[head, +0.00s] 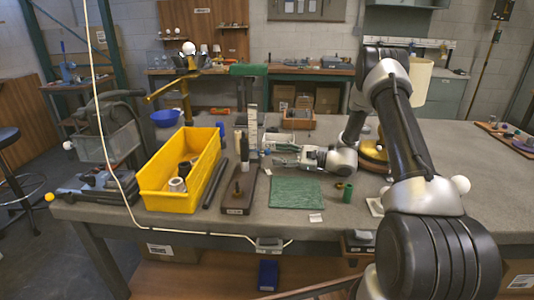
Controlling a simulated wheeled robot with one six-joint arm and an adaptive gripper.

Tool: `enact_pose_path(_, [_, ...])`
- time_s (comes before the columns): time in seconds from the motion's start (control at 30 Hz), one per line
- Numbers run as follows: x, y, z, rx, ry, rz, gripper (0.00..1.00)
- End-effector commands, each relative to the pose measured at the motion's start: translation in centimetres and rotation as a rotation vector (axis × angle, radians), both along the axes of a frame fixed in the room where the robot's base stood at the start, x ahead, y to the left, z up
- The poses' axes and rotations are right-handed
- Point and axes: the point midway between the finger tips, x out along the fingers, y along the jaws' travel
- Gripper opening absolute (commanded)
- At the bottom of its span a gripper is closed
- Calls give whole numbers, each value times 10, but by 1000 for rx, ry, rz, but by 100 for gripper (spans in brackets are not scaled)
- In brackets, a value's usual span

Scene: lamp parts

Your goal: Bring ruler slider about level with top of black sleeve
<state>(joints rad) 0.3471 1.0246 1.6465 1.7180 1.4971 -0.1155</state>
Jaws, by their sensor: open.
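A white upright ruler (252,121) stands behind a dark wooden base board (238,205) near the middle of the bench. A tall black sleeve (244,151) stands upright just in front and left of the ruler. The ruler slider is too small to make out clearly; my gripper is close to where it may be. My gripper (272,152) reaches in from the right, roughly horizontal, with its fingers open and pointing left at the ruler's lower part. I cannot tell whether a finger touches the ruler or slider.
A yellow bin (165,200) with several parts stands at the left. A green mat (297,192) lies in front of my gripper. A small green cup (347,193) and a brass-coloured lamp base (372,156) are to the right. A wooden tray (299,123) is behind.

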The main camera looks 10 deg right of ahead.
Motion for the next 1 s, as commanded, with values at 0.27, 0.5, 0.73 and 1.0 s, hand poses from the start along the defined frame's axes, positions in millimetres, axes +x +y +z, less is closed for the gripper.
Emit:
enact_pose_path(0.27, [22,40,0,-1,-1,2,46])
enact_pose_path(0.5, [26,47,0,0,0,1,46])
enact_pose_path(0.73, [26,47,0,0,0,1,33])
enact_pose_path(1.0, [27,47,1,-1,0,-1,0])
